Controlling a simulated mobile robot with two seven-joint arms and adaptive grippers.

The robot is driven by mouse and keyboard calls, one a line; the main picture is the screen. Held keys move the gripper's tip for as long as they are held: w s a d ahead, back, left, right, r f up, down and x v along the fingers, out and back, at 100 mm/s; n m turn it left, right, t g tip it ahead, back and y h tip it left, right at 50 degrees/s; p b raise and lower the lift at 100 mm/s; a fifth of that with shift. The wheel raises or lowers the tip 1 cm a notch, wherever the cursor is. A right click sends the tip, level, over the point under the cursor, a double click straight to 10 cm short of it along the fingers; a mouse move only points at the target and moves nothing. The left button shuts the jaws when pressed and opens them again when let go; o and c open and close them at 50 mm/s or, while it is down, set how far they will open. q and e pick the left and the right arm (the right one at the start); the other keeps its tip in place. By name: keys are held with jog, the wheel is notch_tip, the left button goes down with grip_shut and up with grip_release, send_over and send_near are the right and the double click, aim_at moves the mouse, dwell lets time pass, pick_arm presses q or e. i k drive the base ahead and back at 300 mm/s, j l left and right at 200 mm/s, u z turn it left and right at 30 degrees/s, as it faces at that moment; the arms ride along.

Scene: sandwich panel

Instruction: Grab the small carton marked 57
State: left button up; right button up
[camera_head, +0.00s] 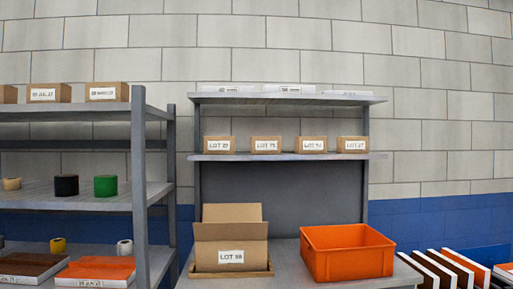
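A row of small brown cartons with white LOT labels stands on the middle shelf of the central rack. From left to right there is a first carton (219,145), a second carton (266,145), a third carton (312,145) and a fourth carton (352,145). Their numbers are small and blurred, and I cannot tell for certain which one reads 57. The fourth looks like 27 or 57. Neither of my grippers is in view.
An open larger carton (231,255) labelled LOT sits in a shallow tray on the bench (287,265). An orange crate (345,262) stands right of it. A grey rack (140,190) at left holds boxes, rolls and panels. Several panels (455,268) stand at lower right.

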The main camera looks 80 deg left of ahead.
aim_at(304, 145)
jog(key=k+j+u, duration=0.1)
jog(key=u, duration=2)
jog(key=i+j, duration=0.05)
